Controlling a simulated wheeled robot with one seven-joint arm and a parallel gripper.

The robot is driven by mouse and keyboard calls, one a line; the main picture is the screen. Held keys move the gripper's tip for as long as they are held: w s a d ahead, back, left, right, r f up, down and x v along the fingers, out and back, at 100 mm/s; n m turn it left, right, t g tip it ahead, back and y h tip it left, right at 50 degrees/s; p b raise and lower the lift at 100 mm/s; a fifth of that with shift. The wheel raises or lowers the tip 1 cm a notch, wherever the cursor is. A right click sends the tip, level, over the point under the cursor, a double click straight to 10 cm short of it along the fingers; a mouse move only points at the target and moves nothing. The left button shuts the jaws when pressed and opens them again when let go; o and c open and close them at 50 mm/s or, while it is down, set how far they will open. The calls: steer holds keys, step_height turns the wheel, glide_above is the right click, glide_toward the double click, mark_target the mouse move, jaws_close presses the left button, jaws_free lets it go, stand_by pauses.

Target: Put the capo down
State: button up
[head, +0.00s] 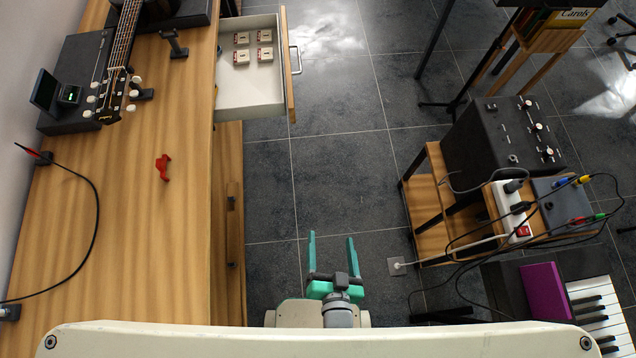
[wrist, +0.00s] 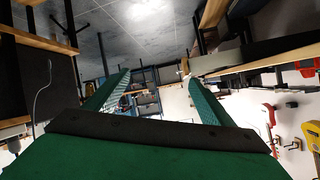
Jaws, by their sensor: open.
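The red capo (head: 163,167) lies on the wooden bench top (head: 120,240) in the head view, to the left of the open drawer. Nothing touches it. My gripper (head: 333,242) is open and empty, over the dark floor to the right of the bench. Its two teal fingers stand apart and point away from my body. In the wrist view the green fingers (wrist: 150,88) are spread with nothing between them. I cannot make out the capo in the wrist view.
An open drawer (head: 250,105) with several small boxes juts from the bench. A guitar (head: 118,75) lies at the bench's far left. A black cable (head: 97,215) curls on the bench. A cart with a black amplifier (head: 495,145) stands right. Tiled floor (head: 335,170) between is clear.

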steer(key=s+a+r+n+t, duration=0.1)
steer(key=s+r, duration=0.1)
steer(key=r, duration=0.3)
steer(key=s+a+r+n+t, duration=0.1)
steer(key=s+a+r+n, duration=0.1)
steer(key=r, duration=0.4)
steer(key=shift+s+a+r+n+h, duration=0.15)
steer(key=shift+a+r+n+h, duration=0.05)
steer(key=shift+a+n+h, duration=0.1)
